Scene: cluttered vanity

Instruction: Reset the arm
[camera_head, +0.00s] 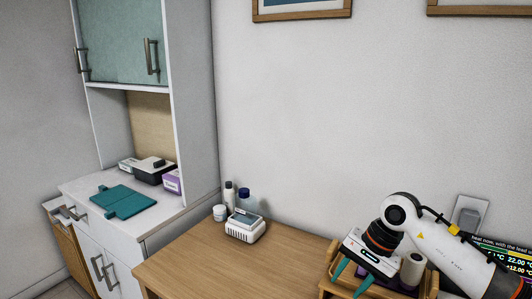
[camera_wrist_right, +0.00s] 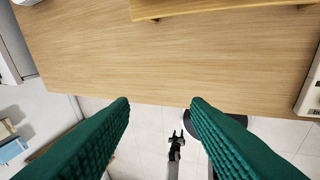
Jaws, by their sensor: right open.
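My right arm comes in from the right in the head view, over a wooden rack at the right end of the table. My right gripper (camera_head: 352,278) points down in front of the rack, its teal fingers apart. In the right wrist view, the right gripper (camera_wrist_right: 160,101) is open with nothing between its ribbed fingers. The wooden tabletop's front edge and pale floor show beyond them.
A white device (camera_head: 245,231) and small bottles stand on the wooden table (camera_head: 215,268) by the wall. The wooden rack (camera_head: 333,249) is partly hidden by my arm. A white cabinet (camera_head: 192,100) stands at left, with a teal board (camera_head: 124,201) on its counter. The table's middle is clear.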

